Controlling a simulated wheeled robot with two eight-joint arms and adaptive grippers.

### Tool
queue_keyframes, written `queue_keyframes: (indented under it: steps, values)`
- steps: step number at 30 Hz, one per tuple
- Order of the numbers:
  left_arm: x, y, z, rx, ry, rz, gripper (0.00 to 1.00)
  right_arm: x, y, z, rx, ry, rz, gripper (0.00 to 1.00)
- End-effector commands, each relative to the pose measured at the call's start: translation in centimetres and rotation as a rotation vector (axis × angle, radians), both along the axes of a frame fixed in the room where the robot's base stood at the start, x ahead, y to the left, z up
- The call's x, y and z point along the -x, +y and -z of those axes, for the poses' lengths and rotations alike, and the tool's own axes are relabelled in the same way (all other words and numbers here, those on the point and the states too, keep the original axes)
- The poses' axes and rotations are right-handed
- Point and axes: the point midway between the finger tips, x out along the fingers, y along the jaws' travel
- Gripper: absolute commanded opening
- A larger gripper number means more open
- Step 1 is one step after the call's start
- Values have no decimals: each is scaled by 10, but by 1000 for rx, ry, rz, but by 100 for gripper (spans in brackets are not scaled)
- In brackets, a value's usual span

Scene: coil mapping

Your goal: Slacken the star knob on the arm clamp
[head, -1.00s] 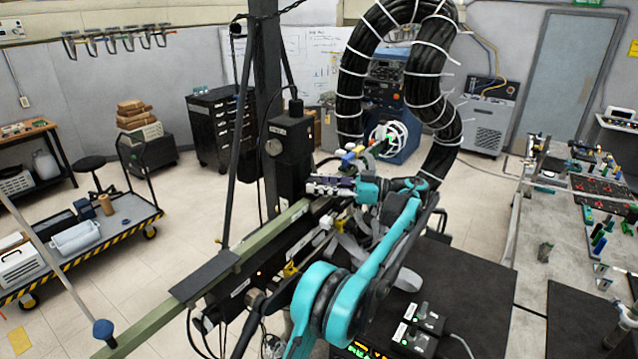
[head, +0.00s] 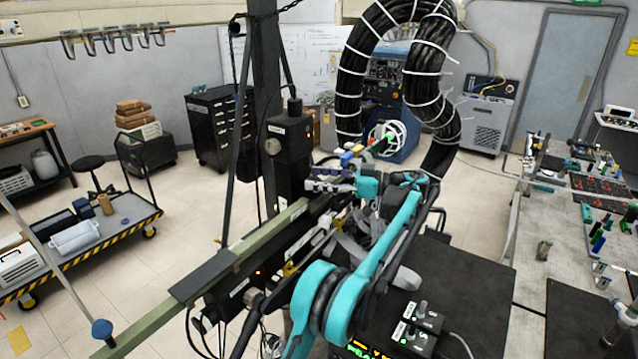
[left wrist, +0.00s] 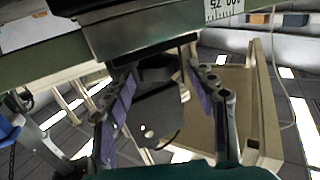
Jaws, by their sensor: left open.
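My left gripper (head: 316,179) is at the far end of the teal arm, beside the green rail (head: 165,315) and the black carriage (head: 290,160) on it. In the left wrist view the gripper (left wrist: 160,78) is open, its two purple-padded fingers spread apart. A dark rounded part (left wrist: 155,112) shows between the fingers, below a dark block (left wrist: 150,30) under the rail. I cannot tell whether it is the star knob of the arm clamp. No star shape is clear in either view, and contact cannot be judged. My right gripper is not in view.
A thick black cable loop (head: 352,85) arches behind the gripper. A dark upright post (head: 268,60) stands by the carriage. A blue ball-like knob (head: 102,329) sits near the rail's close end.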

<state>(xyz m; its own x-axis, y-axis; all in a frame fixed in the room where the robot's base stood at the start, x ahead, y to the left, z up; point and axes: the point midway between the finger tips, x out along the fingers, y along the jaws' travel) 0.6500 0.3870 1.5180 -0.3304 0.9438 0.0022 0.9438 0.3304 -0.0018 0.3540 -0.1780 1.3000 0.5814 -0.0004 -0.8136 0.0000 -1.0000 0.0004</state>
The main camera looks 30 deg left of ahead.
Motion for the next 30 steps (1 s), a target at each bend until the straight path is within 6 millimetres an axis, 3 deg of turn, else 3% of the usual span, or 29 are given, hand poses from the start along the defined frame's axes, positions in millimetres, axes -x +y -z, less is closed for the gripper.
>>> queue_keyframes:
  steps: [6,12,18,30]
  values:
    - [0,-1,-45,0,0,1,57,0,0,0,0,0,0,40]
    - [-1,-1,-75,-1,0,1,57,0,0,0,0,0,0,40]
    - [-1,-1,-86,-1,0,1,57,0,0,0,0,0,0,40]
    - [-3,4,-87,2,3,37,57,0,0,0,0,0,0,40]
